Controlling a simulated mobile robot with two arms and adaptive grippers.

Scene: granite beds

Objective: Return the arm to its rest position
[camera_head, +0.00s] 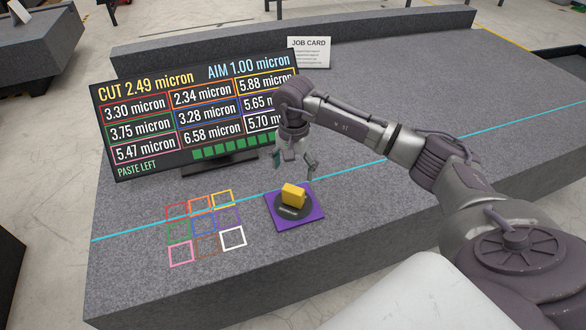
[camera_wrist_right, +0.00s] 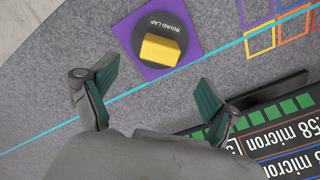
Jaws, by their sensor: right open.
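My right gripper (camera_head: 294,172) hangs from my right arm above the granite bed, just behind a yellow block. It is open and empty, with green pads on its fingers, which also show in the right wrist view (camera_wrist_right: 155,105). The yellow block (camera_head: 293,195) rests on a dark round lap (camera_head: 290,213) that lies on a purple square (camera_head: 312,219). In the right wrist view the block (camera_wrist_right: 160,50) is beyond the fingertips and apart from them. My left gripper does not show.
A display screen (camera_head: 188,161) stands left of my right gripper, close by. A job card (camera_head: 309,52) stands at the back. Coloured square outlines (camera_head: 204,225) mark the bed at the front left. A cyan line (camera_head: 420,145) crosses the granite bed (camera_head: 430,75), whose right part is clear.

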